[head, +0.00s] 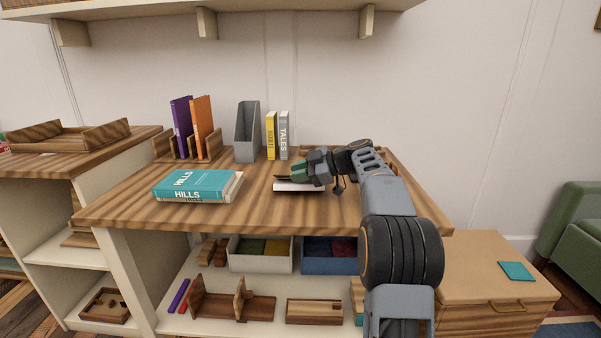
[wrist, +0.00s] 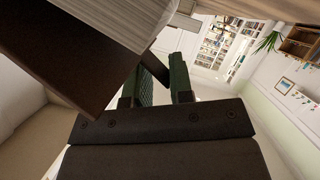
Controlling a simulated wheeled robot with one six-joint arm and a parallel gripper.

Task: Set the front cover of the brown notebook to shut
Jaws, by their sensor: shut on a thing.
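The brown notebook (head: 298,188) lies on the wooden desk, right of centre, with its pale pages showing in the head view. My gripper (head: 288,177) reaches over it from the right, low at its far side, and hides part of it. In the wrist view the notebook's pages (wrist: 125,20) and a dark brown board (wrist: 65,60) fill the upper left. My green-padded fingers (wrist: 166,78) are closed on a thin dark edge, which looks like the front cover. How far the cover stands open is hard to tell.
A teal book stack (head: 195,186) lies to the left on the desk (head: 250,213). Behind stand a grey file holder (head: 247,132), a yellow book (head: 271,136) and a grey book (head: 284,136). Bookends hold purple and orange books (head: 201,128) at the back left. Desk between is clear.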

